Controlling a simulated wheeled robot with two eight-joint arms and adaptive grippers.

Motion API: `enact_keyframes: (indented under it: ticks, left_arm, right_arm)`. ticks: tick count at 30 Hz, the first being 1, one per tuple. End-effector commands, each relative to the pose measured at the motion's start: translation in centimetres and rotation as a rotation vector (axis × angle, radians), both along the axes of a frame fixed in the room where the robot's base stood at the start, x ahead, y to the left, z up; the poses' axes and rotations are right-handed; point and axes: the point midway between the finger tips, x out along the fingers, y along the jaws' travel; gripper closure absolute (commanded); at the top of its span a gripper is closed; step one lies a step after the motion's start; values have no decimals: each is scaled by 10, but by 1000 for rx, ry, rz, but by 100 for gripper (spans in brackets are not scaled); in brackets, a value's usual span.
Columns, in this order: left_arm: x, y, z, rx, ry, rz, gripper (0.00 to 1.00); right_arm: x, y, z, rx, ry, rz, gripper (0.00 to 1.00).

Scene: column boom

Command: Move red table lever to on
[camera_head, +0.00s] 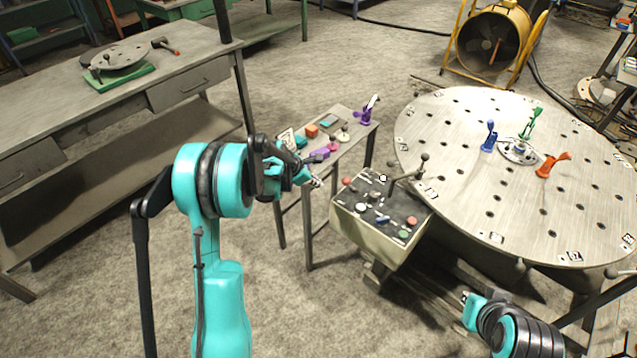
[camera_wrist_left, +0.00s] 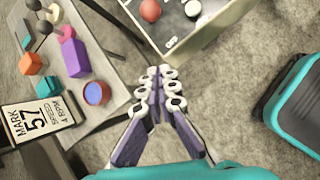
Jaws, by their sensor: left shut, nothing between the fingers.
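The round table (camera_head: 470,190) stands at the right, with an orange-red lever (camera_head: 552,163) tilted on its top. A blue lever (camera_head: 489,136) and a green lever (camera_head: 533,122) stand near it around a central hub. The control box (camera_head: 345,218) beside the table has several coloured knobs and a dark ball-tipped lever (camera_head: 408,178). My left gripper (camera_head: 316,182) is shut and empty, left of the box and apart from it. In the left wrist view its fingertips (camera_wrist_left: 160,75) are together below the box edge. My right gripper (camera_head: 465,298) is at the bottom right; its fingers are too small to judge.
A small side table (camera_head: 350,150) holds coloured blocks and a purple lever (camera_head: 370,110) behind my left gripper. A "MARK 57" card (camera_wrist_left: 36,118) shows in the left wrist view. A workbench (camera_head: 190,60) stands at the left and a yellow fan (camera_head: 492,40) at the back.

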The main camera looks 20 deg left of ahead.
Motion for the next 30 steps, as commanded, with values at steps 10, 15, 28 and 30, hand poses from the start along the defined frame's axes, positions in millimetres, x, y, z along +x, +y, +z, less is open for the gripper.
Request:
enact_keyframes:
  ticks: [10, 15, 28, 30]
  left_arm:
    - [37, -24, -62, 0, 0, -2, 100]
    - [51, -42, -50, 0, 0, -2, 100]
    - [58, -50, -43, 0, 0, -1, 100]
    - [58, -50, -44, 1, 1, -1, 100]
  right_arm:
    - [0, 0, -31, 0, 0, 0, 100]
    - [0, 0, -36, 0, 0, 0, 100]
    - [0, 0, -38, 0, 0, 0, 100]
    - [0, 0, -38, 0, 0, 0, 100]
